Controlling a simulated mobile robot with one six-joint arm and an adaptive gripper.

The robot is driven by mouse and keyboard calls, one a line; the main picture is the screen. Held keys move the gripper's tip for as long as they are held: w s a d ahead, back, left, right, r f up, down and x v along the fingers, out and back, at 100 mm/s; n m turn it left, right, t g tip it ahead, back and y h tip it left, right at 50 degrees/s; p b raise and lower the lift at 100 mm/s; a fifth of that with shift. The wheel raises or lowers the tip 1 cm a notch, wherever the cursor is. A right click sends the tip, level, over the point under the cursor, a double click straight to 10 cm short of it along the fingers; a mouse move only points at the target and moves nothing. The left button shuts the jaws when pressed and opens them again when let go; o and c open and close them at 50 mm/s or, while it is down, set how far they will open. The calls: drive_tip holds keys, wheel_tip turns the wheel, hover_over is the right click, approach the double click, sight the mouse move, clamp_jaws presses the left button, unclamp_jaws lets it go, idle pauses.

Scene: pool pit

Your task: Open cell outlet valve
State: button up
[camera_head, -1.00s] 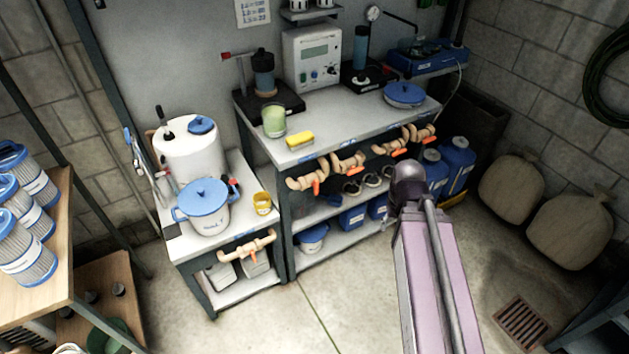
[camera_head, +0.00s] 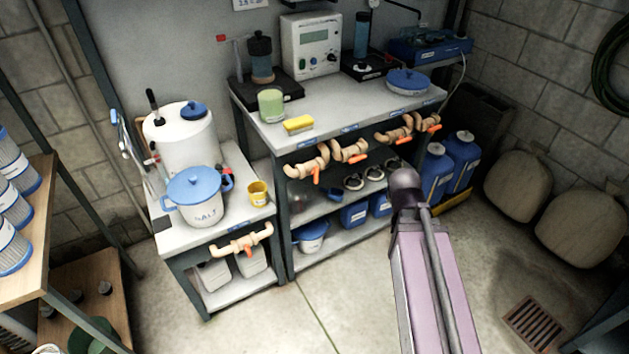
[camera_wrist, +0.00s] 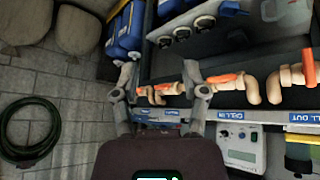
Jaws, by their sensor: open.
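The valve by the "CELL OUT" label (camera_wrist: 300,140) is a beige pipe (camera_wrist: 284,80) with an orange handle (camera_wrist: 309,66) at the right edge of the upside-down wrist view. In the head view it appears to be the leftmost valve (camera_head: 310,164) under the bench's front edge, its orange handle (camera_head: 316,176) hanging down. My gripper (camera_wrist: 162,92) is open and empty, with its fingers apart and the bench front beyond them. The CELL OUT valve lies to the right of both fingers in the wrist view. In the head view my arm hides the fingers.
The neighbouring "CELL IN" valve has a sideways orange handle (camera_wrist: 225,78); two more valves (camera_head: 410,128) sit further right in the head view. Another valve (camera_head: 240,242) is on the low table. Blue jugs (camera_head: 450,170) stand right of the bench. The floor in front is clear.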

drive_tip(key=w+a+f+t+b, duration=0.1)
drive_tip(key=w+f+t+b, duration=0.4)
drive_tip(key=b, duration=0.3)
drive_tip(key=n+t+y+b, duration=0.8)
drive_tip(key=y+b, duration=0.7)
drive_tip(key=b, duration=0.8)
approach(317, 171)
drive_tip(key=s+d, duration=0.2)
drive_tip(key=s, duration=0.1)
drive_tip(key=shift+w+a+f, duration=0.15)
drive_tip(key=shift+w+f, duration=0.05)
drive_tip(key=shift+f, duration=0.05)
drive_tip(key=shift+w+r+p, duration=0.1)
drive_tip(key=shift+w+p, duration=0.05)
drive_tip(key=shift+p, duration=0.2)
drive_tip(key=shift+f+p+x, duration=0.2)
drive_tip(key=shift+p+x, duration=1.1)
drive_tip(key=shift+x, duration=2.05)
drive_tip(key=shift+f+p+x, duration=0.2)
drive_tip(key=shift+p+x, duration=1.05)
drive_tip(key=shift+x, duration=2.15)
drive_tip(key=shift+w+a, duration=0.1)
drive_tip(key=shift+w, duration=0.05)
clamp_jaws()
